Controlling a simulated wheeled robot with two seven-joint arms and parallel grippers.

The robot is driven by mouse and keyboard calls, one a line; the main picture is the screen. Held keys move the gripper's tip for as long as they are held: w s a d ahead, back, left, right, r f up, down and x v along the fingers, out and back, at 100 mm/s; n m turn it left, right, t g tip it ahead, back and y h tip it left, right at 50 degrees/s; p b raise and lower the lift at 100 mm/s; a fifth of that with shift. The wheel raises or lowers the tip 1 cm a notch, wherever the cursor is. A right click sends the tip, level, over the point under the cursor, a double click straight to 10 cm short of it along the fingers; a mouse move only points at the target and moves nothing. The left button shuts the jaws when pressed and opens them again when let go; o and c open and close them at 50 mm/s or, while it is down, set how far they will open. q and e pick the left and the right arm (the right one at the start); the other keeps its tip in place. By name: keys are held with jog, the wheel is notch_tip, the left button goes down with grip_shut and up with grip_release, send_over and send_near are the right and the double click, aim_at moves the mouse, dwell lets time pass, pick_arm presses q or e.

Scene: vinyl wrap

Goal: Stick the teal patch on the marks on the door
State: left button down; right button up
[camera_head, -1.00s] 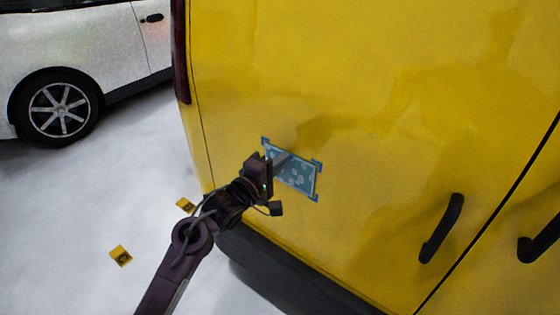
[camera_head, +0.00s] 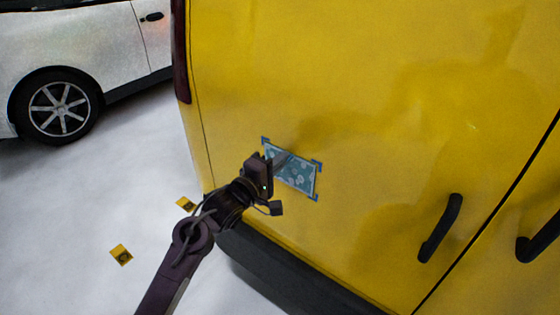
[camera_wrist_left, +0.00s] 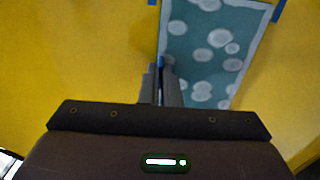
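The teal patch (camera_head: 300,178) with pale round spots lies against the yellow van door, inside blue corner marks (camera_head: 316,164). Its edges run close to the marks; the lower left corner is hidden behind my gripper in the head view. The patch also fills the upper right of the left wrist view (camera_wrist_left: 205,52), with a blue mark (camera_wrist_left: 278,10) at its corner. My left gripper (camera_head: 284,159) is at the patch, its dark fingers close together with nothing clearly between them. In the wrist view the fingers (camera_wrist_left: 160,85) overlap the patch's left edge; contact is hard to tell. My right gripper is not in view.
A black door handle (camera_head: 440,228) stands out to the right of the patch. The dark bumper (camera_head: 275,268) runs below. Two small yellow markers (camera_head: 121,255) lie on the pale floor. A white car (camera_head: 75,45) stands at the left.

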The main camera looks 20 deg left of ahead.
pick_arm(q)
jog(key=c, duration=2.1)
grip_release()
jog(key=o, duration=0.5)
jog(key=v, duration=0.8)
notch_tip(320, 180, down, 23)
jog(key=a+m+g+y, duration=0.2)
jog(key=g+y, duration=0.1)
jog(key=s+f+m+g+y, duration=0.15)
jog(key=s+f, duration=0.25)
jog(key=f, duration=0.5)
jog(key=s+f+m+g, duration=0.2)
jog(key=s+f+g, duration=0.15)
jog(key=f, duration=0.45)
jog(key=s+f+m+g, duration=0.3)
jog(key=s+f+m, duration=0.2)
jog(key=s+f, duration=0.9)
jog(key=s+f+m+g, duration=0.1)
jog(key=s+f+m, duration=0.1)
jog(key=s, duration=0.5)
jog(key=s+f+m+g+y, duration=0.1)
jog(key=s+f+m+g, duration=0.1)
jog(key=s+f, duration=0.2)
jog(key=s+a+f+m+g+y+b, duration=0.1)
jog(key=s+f+m, duration=0.1)
jog(key=s, duration=0.9)
jog(key=shift+f+g, duration=0.4)
jog(key=shift+f, duration=0.3)
